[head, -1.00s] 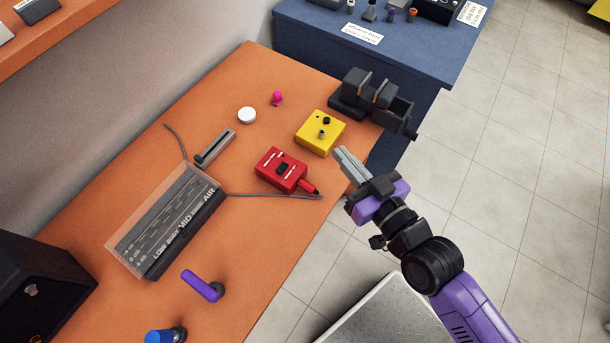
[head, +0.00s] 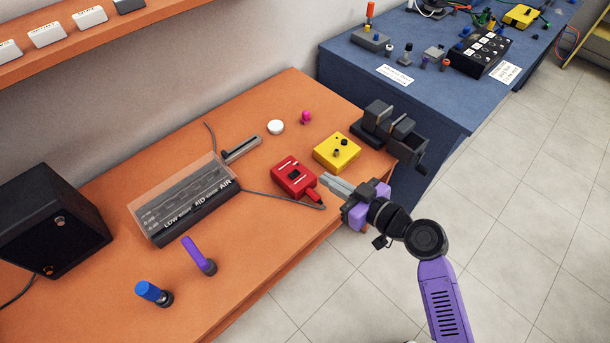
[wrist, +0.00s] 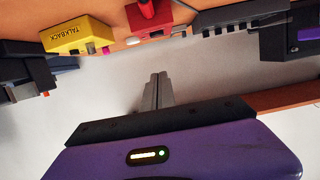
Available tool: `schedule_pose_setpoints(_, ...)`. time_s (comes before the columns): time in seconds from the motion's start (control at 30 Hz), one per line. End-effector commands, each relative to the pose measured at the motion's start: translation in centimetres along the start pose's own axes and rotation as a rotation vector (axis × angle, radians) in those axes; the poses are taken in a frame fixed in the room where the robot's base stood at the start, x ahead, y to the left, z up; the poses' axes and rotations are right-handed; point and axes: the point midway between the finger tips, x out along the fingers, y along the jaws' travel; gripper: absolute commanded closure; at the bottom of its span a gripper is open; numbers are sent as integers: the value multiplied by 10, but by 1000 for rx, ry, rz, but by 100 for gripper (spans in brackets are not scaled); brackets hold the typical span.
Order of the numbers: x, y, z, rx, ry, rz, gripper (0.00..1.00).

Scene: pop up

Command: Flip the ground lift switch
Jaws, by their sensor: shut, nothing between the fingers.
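A red box (head: 293,180) with a dark switch-like part and white marks on its top lies on the orange table (head: 262,232). A red plug with a grey cable (head: 262,195) is at its lower right corner. Any ground lift label is too small to read. My gripper (head: 326,181) is shut and empty, its grey fingers pointing left, close to the right of the red box at the table's front edge. Contact cannot be told. In the wrist view, the shut fingers (wrist: 157,82) show below the red box (wrist: 150,14), apart from it in the picture.
A yellow box (head: 337,152), marked TALKBACK in the wrist view, sits just behind my fingers. A black vise-like device (head: 388,132) stands at the table's right end. A covered slider panel (head: 185,200) lies to the left. A blue table (head: 440,100) stands beyond.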

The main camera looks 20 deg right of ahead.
Motion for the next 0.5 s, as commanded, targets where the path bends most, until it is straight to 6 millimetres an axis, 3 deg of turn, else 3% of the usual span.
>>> schedule_pose_setpoints(0.33, 1, 0, 0, -2, 0, 2, 100)
schedule_pose_setpoints(0.5, 17, 0, -2, -2, 1, 1, 100)
